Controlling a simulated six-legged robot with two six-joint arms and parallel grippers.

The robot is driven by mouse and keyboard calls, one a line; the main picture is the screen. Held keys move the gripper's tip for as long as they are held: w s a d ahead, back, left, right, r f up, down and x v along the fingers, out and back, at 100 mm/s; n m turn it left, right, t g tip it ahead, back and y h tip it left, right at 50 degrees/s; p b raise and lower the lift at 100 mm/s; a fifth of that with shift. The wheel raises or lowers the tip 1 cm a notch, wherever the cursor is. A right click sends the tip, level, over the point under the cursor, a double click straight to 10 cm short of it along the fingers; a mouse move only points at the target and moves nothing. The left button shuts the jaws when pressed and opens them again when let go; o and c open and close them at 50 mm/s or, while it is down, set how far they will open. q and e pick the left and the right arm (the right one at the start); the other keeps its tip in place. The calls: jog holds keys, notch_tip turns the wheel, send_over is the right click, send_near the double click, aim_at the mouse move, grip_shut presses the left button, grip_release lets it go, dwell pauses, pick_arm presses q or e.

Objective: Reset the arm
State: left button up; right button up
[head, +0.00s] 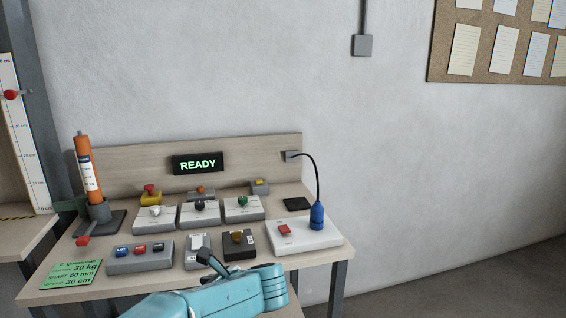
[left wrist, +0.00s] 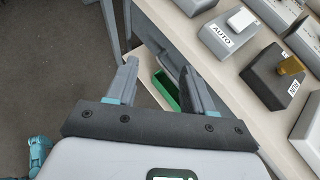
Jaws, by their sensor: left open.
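My left gripper (head: 208,262) is at the front edge of the workbench, in front of the white rocker switch (head: 198,243) and the amber switch (head: 238,239); my teal arm partly hides it. In the left wrist view its two fingers (left wrist: 160,75) stand apart with nothing between them. That view shows the white switch, marked AUTO (left wrist: 239,19), and the amber switch (left wrist: 290,66) to the right of the fingers, apart from them. My right gripper is in neither view.
A READY display (head: 198,163) stands behind rows of button boxes (head: 200,212). An orange cylinder (head: 88,172) stands upright at left above a green card (head: 71,273). A blue plug (head: 317,215) stands on a white box at right. A green bin (left wrist: 166,88) sits below the bench edge.

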pick_arm(q)
jog(key=s+d+f+n+g+h+p, duration=0.2)
jog(key=s+f+n+g+h, duration=0.3)
jog(key=f, duration=0.6)
jog(key=s+d+f+h+p, duration=0.1)
jog(key=s+d+f+h, duration=0.15)
jog(key=s+f, duration=0.65)
jog(key=s+f+n+h+p, duration=0.2)
jog(key=s+f+n+h, duration=0.1)
jog(key=s+n, duration=0.5)
jog(key=s+d+f+n+h+p, duration=0.1)
jog(key=s+f+n, duration=0.4)
jog(key=n, duration=0.8)
jog(key=s+h+p, duration=0.1)
jog(key=s+h, duration=0.1)
jog(key=s, duration=0.1)
jog(key=shift+s+h, duration=0.3)
jog(key=shift+h, duration=0.05)
